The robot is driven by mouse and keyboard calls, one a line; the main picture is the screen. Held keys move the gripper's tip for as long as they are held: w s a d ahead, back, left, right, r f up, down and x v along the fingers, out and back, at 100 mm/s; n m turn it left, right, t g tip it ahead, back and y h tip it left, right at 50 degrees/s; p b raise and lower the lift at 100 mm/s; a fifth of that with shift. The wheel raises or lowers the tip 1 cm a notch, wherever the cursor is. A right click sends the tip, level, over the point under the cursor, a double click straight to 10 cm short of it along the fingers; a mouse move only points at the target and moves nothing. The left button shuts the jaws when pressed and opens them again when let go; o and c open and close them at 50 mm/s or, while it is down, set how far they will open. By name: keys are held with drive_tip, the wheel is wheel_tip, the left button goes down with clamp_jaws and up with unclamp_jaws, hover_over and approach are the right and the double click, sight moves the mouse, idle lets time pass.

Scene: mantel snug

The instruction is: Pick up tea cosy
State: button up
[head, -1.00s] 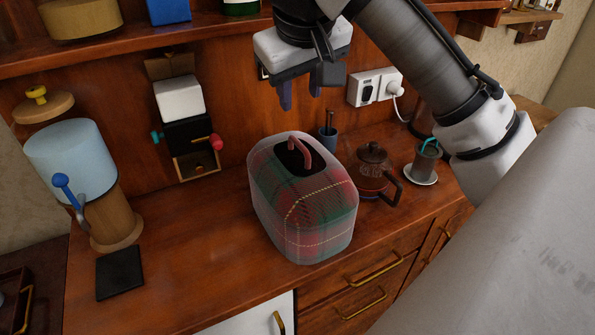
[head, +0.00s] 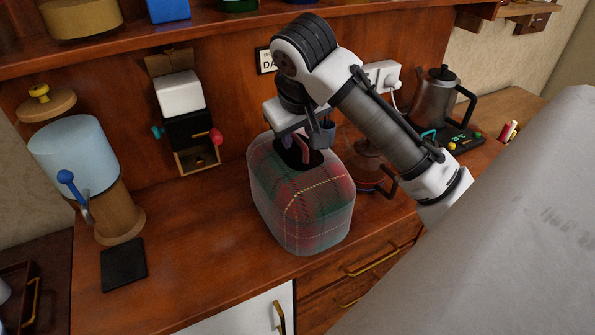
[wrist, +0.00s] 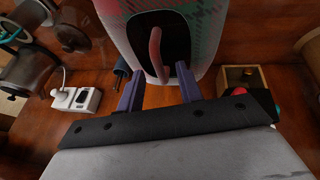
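The tea cosy (head: 305,205) is a tall rounded cover in red and green tartan, standing on the wooden counter. A pinkish loop handle rises from a dark patch on its top; the handle shows clearly in the wrist view (wrist: 156,52). My gripper (head: 304,142) is just above the cosy's top, close to the loop. In the wrist view its two purple fingers (wrist: 159,80) are apart, with the lower end of the loop appearing between their tips. I cannot tell whether either finger touches it. The gripper's body partly hides the loop in the head view.
A glass teapot (head: 372,165) stands close right of the cosy, partly behind my arm. A kettle (head: 435,98) is further right. A wooden dispenser with a pale blue drum (head: 75,155) stands left. A shelf (head: 225,38) runs above.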

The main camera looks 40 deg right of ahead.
drive_tip(key=shift+w+d+f, duration=0.1)
drive_tip(key=shift+w+f, duration=0.05)
drive_tip(key=shift+f, duration=0.2)
drive_tip(key=shift+c, duration=0.5)
clamp_jaws()
drive_tip(key=shift+r, duration=0.1)
